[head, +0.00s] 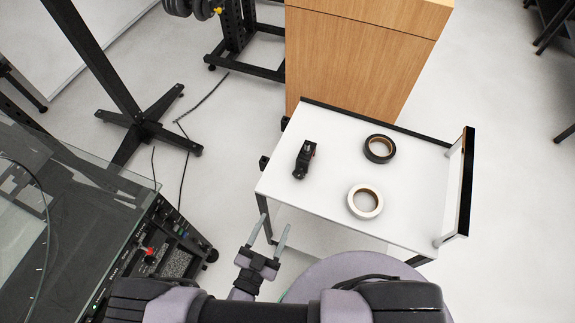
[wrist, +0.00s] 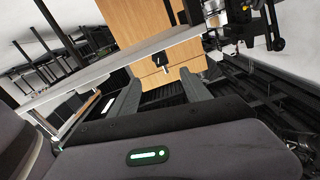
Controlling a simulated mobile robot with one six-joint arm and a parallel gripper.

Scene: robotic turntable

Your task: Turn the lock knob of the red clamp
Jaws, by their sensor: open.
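I cannot pick out a clearly red clamp in either view. A small red part (head: 149,252) sits on the black machine at the lower left in the head view; I cannot tell what it is. Two small black fittings (head: 264,163) stick out from the left edge of the white cart (head: 330,190). In the wrist view a black fitting with a light, knob-like end (wrist: 163,62) lies ahead, beyond and between my fingers. My gripper (head: 274,222) is open and empty near the cart's front left corner. Its fingers also show in the wrist view (wrist: 160,80).
On the cart lie a black device (head: 305,158), a black tape roll (head: 379,148) and a white tape roll (head: 365,201). A wooden cabinet (head: 360,60) stands behind. A glass-topped machine (head: 75,230) is at left. Floor shows between machine and cart.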

